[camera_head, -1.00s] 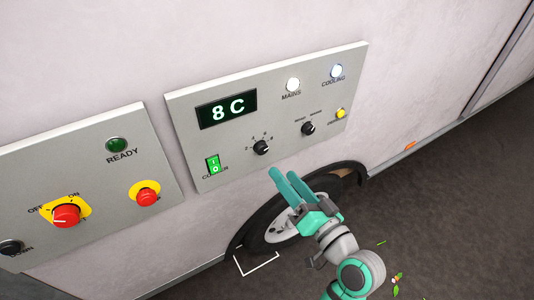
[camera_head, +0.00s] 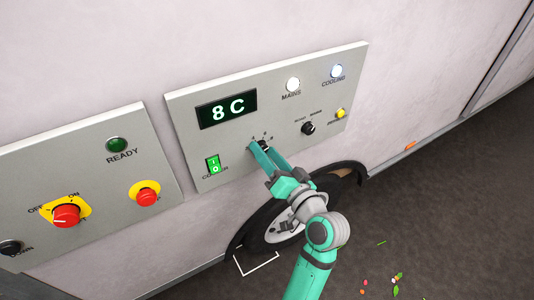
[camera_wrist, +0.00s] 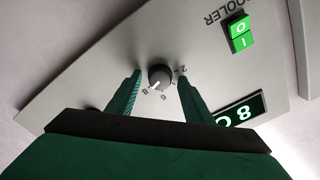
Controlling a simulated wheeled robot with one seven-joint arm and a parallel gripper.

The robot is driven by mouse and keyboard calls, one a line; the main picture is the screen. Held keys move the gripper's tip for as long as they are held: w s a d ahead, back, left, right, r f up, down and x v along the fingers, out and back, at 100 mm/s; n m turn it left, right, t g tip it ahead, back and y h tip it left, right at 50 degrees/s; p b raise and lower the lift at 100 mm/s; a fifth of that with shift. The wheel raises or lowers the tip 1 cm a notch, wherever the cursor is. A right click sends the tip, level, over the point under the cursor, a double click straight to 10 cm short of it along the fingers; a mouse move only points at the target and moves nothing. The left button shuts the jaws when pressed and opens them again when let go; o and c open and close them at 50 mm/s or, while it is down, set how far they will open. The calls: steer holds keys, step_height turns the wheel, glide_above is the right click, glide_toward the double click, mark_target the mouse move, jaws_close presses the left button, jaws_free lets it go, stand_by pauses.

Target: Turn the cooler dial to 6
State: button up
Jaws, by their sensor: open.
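The cooler dial (camera_head: 264,145) is a small black knob on the right-hand grey panel, partly hidden by my fingers in the head view. In the wrist view the dial (camera_wrist: 160,75) shows whole, with its white pointer mark towards the lower left, near the printed 8. The 6 is printed just below it and the 2 at its right. The display (camera_head: 227,109) reads 8 C. My gripper (camera_head: 259,147) is open at the panel. In the wrist view its fingers stand one on each side of the dial, with gaps visible.
A second black knob (camera_head: 308,128) and a yellow button (camera_head: 341,113) are to the right. A lit green switch (camera_head: 213,164) is at the lower left. Another panel with a red knob (camera_head: 66,216) and red button (camera_head: 147,197) is further left. A wheel (camera_head: 283,229) is below.

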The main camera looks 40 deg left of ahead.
steer(key=c, duration=1.1)
steer(key=shift+o, duration=0.2)
steer(key=shift+n, duration=0.3)
steer(key=n, duration=0.9)
steer(key=shift+s, duration=0.1)
steer(key=o, duration=1.1)
steer(key=shift+c, duration=0.2)
